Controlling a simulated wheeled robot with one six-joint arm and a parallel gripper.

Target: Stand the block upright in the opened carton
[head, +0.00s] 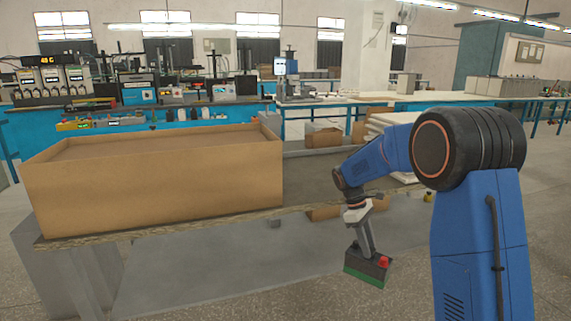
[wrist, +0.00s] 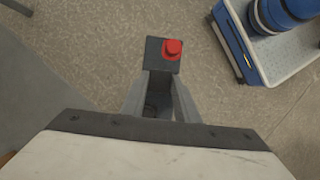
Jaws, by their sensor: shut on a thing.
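The block (head: 368,265) is dark grey with a red cap on top and a green band along its bottom edge. My gripper (head: 364,248) is shut on it and holds it in the air in front of the table edge, tilted a little in the head view. In the wrist view the block (wrist: 156,56) shows its dark top and red cap beyond my gripper's fingers (wrist: 160,95). The opened carton (head: 160,170) is a large brown box on the table to the left, apart from the block. Its inner floor is mostly hidden by the front wall.
The carton stands on a table (head: 300,195) with a worn front edge. Small cardboard pieces (head: 323,138) and a white stack (head: 392,122) lie farther back. A blue bench with instruments (head: 150,95) runs behind. Bare floor lies below the block.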

